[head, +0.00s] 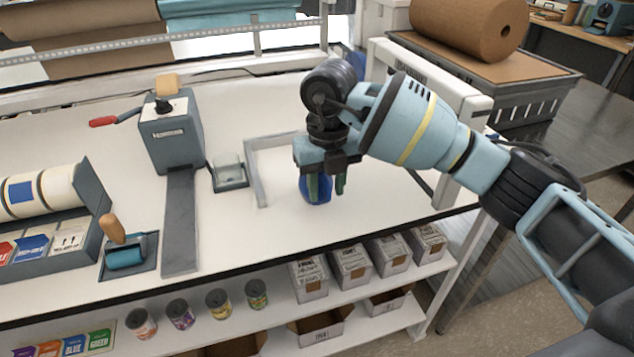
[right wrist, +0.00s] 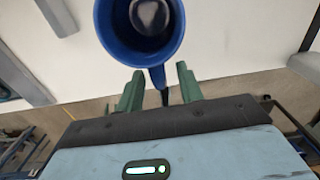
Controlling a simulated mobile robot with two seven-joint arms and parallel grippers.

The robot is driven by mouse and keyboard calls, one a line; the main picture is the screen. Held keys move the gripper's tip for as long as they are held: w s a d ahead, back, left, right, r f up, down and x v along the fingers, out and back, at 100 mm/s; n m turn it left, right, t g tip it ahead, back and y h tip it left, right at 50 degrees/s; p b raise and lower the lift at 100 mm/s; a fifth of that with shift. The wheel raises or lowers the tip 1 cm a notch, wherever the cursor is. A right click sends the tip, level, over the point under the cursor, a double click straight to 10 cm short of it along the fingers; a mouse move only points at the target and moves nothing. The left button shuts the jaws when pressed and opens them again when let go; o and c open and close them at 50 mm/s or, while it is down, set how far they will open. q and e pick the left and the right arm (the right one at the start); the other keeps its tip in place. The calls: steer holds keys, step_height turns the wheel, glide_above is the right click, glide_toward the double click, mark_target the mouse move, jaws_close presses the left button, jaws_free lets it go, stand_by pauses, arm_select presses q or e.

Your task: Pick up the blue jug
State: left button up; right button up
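The blue jug (head: 323,189) stands on the white bench, partly hidden behind my right gripper (head: 326,186) in the head view. The fingers are apart, with a gap showing on both sides of the handle. My left gripper is not in view.
A grey L-shaped frame (head: 253,178) lies on the bench just left of the jug. Boxes (head: 309,279) and cans (head: 218,303) sit on the shelf below. Bench space in front of the jug is clear.

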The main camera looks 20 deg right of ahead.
jaws_close()
steer(key=shift+r, duration=0.3)
stand_by(0.5)
steer(key=shift+r, duration=1.6)
steer(key=s+a+r, duration=0.1)
steer(key=s+a, duration=0.1)
steer(key=s, duration=1.3)
steer(key=shift+s+r, duration=0.15)
steer(key=shift+s, duration=0.2)
stand_by(0.8)
